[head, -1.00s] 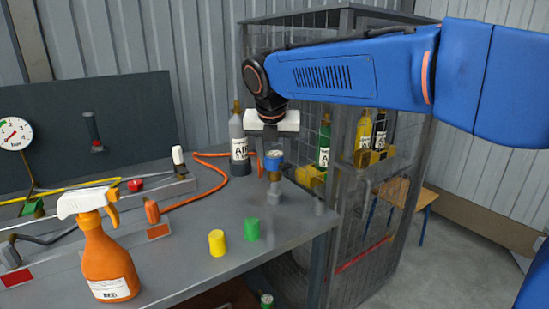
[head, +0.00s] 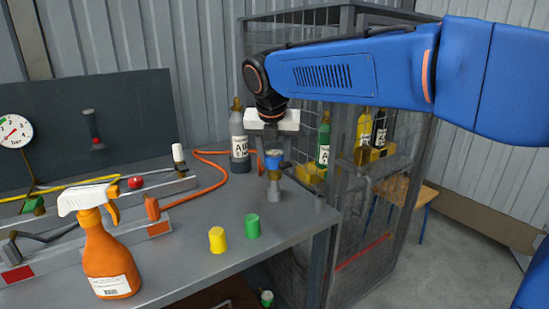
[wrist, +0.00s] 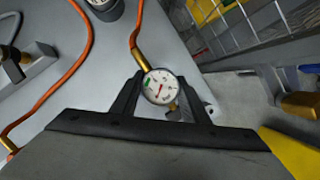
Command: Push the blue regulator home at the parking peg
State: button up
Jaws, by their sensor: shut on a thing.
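The blue regulator (head: 273,159) is in my gripper (head: 273,138), above the bench's right end. Its round dial (wrist: 158,87) shows between the two fingers in the wrist view, where my gripper (wrist: 159,84) is shut on it. A brass part (head: 273,174) shows below the blue body. The grey peg (head: 274,190) is directly below the brass part, upright on the bench. In the head view they look in line, but I cannot tell whether they touch. The peg is mostly hidden in the wrist view.
Yellow (head: 217,239) and green caps (head: 252,226) stand in front. An orange spray bottle (head: 107,258) is at front left. A grey bottle (head: 239,140) and an orange hose (head: 213,183) are behind. A mesh cage (head: 350,212) stands right of the bench (head: 192,262).

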aim_at(275, 170)
jog(key=shift+f, duration=1.95)
dwell(1.4)
jog(key=o, duration=1.2)
jog(key=shift+c, duration=0.2)
jog(key=d+v, duration=0.1)
jog(key=v, duration=1.5)
jog(key=s+d+f+m, duration=0.5)
jog(key=d+m, duration=0.3)
jog(key=d, duration=0.2)
jog(key=s+d+f+m, duration=0.5)
jog(key=d+m, duration=0.4)
jog(key=s+d+f+m, duration=0.5)
jog(key=s+f+m, duration=0.2)
jog(key=f+m, duration=0.2)
jog(key=s+d+f+m, duration=0.5)
jog(key=s+f+m, duration=0.2)
jog(key=f+m, duration=0.1)
jog(key=shift+d+f+m, duration=0.15)
jog(key=shift+f+m, duration=0.25)
jog(key=shift+f, duration=0.1)
